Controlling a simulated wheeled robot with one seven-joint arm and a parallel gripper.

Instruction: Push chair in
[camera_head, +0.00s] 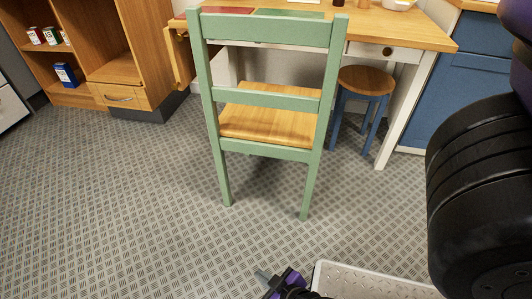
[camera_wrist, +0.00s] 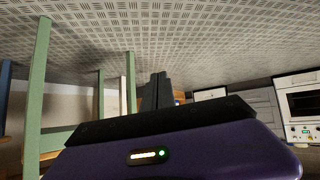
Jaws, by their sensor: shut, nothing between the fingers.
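A green chair (camera_head: 268,100) with a wooden seat (camera_head: 265,124) stands upright on the floor, its back towards me. It faces the wooden table (camera_head: 420,27) behind it. I cannot tell how much of the seat is under the tabletop. My gripper (camera_head: 264,276) is low at the bottom of the head view, in front of the chair and apart from it. In the wrist view my gripper's fingers (camera_wrist: 157,92) are together and empty. Green chair legs (camera_wrist: 37,85) show to the left there, in a picture that looks upside down.
A blue stool with a round wooden top (camera_head: 366,80) stands right of the chair, by the white table leg (camera_head: 400,120). A wooden shelf unit (camera_head: 122,75) is at the back left. A blue cabinet (camera_head: 455,95) is at the right. The patterned floor (camera_head: 110,190) at left is clear.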

